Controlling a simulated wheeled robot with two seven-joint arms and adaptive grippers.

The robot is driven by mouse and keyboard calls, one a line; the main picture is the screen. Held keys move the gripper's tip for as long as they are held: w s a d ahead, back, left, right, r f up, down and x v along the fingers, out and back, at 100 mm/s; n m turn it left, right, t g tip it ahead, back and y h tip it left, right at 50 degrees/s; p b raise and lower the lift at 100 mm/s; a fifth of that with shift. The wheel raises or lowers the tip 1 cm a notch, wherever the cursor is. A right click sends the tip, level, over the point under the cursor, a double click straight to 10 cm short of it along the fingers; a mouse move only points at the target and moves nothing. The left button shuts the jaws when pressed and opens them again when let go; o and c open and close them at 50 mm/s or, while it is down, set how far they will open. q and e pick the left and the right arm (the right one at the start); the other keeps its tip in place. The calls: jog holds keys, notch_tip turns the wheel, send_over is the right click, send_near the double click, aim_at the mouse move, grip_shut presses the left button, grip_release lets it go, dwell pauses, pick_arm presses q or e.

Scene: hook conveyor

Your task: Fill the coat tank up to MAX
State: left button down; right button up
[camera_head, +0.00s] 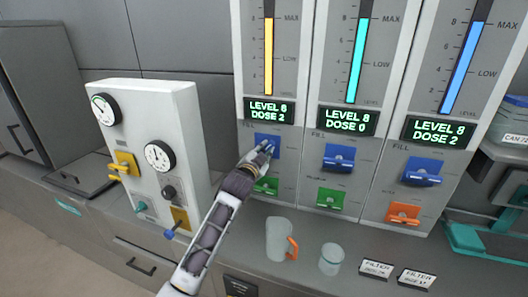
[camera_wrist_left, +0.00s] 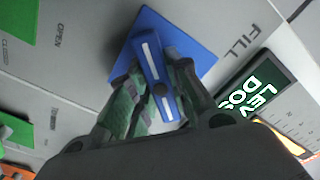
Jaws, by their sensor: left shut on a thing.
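The left tank's gauge (camera_head: 268,55) has a yellow bar whose top is level with the MAX mark. Its display (camera_head: 269,111) reads LEVEL, a digit that looks like 6 or 8, and DOSE 2. Its blue FILL handle (camera_wrist_left: 158,65) is between the fingers of my left gripper (camera_wrist_left: 155,95), which is shut on it. In the head view my left gripper (camera_head: 264,150) hides part of that handle. Which tank is the coat tank cannot be read here. My right gripper is not in view.
Two neighbouring panels have a teal bar (camera_head: 357,60) and a blue bar (camera_head: 461,68), with blue handles (camera_head: 338,158) (camera_head: 422,172). A cup with an orange handle (camera_head: 279,239) and a beaker (camera_head: 331,259) stand on the counter. A valve box (camera_head: 150,150) stands left.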

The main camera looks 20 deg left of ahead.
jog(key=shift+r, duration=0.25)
pick_arm(q)
jog(key=shift+m+p, duration=0.4)
jog(key=shift+p, duration=0.05)
jog(key=shift+m+p, duration=0.4)
jog(key=m+p, duration=0.3)
jog(key=shift+r, duration=0.1)
jog(key=m+p, duration=0.2)
jog(key=m, duration=0.1)
jog(key=shift+m, duration=0.4)
jog(key=shift+m+p, duration=0.3)
jog(key=shift+p, duration=0.05)
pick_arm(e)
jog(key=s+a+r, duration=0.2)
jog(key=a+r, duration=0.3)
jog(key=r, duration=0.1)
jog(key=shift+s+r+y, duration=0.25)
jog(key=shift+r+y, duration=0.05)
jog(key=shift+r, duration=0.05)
